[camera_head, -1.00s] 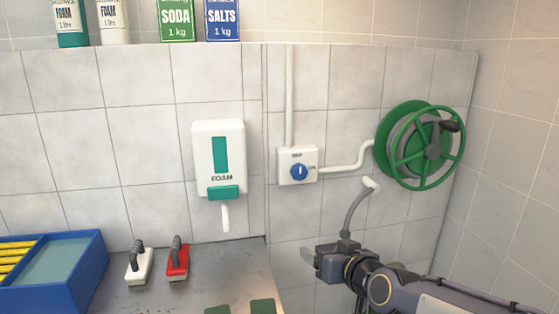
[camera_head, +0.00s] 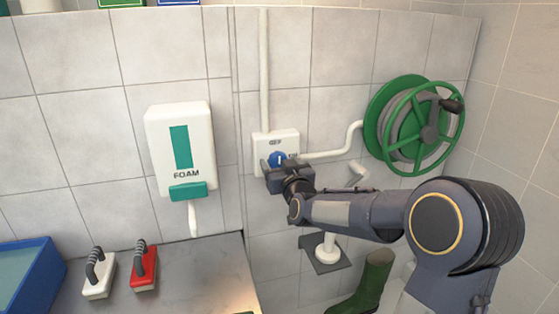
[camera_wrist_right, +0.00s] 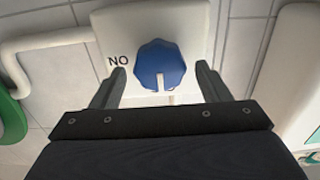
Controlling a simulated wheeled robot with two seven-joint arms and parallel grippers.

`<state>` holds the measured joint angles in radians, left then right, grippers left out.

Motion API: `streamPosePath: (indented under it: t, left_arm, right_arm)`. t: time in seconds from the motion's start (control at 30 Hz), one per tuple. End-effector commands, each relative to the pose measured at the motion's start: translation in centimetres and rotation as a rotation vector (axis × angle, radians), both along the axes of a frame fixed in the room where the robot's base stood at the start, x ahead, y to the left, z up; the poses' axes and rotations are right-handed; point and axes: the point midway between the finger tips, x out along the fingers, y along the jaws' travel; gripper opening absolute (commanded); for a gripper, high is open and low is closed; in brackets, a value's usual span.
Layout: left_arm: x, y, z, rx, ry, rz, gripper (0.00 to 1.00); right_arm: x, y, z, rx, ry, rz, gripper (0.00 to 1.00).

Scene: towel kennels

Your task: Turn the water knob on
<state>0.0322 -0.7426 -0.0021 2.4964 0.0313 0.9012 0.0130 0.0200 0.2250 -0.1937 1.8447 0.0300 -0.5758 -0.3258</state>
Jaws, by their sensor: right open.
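The blue water knob (camera_head: 277,157) sits on a white wall plate (camera_head: 290,140), with an OFF label above it and an ON label to its right. In the wrist view, which looks upside down, the knob (camera_wrist_right: 160,62) has its white pointer mark toward the bottom of the picture, not toward the ON label at its left. My right gripper (camera_head: 273,165) is open at the plate. In the wrist view its fingers stand on either side of the knob, with visible gaps. My left gripper is out of view.
A foam dispenser (camera_head: 182,150) hangs left of the plate. A green hose reel (camera_head: 415,125) is on the wall at the right, joined by a white pipe (camera_head: 335,152). Two brushes (camera_head: 143,268) lie on the counter (camera_head: 205,275). A green boot (camera_head: 372,285) stands below my right arm.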

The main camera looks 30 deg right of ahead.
Motion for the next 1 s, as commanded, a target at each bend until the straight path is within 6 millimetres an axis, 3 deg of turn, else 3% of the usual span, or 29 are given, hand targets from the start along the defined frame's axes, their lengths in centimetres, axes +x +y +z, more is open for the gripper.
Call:
streamPosePath:
  t: [0.37,0.7,1.0]
  left_arm:
    - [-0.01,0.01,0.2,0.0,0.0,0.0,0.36]
    - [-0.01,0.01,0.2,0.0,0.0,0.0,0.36]
    - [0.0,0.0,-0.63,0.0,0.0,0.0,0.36]
  right_arm:
    - [0.84,-0.21,-0.07,0.002,0.001,0.0,0.7]
    - [0.82,-0.2,-0.06,0.001,0.001,0.0,0.26]
    - [0.8,-0.23,-0.27,0.035,-0.007,0.0,0.26]
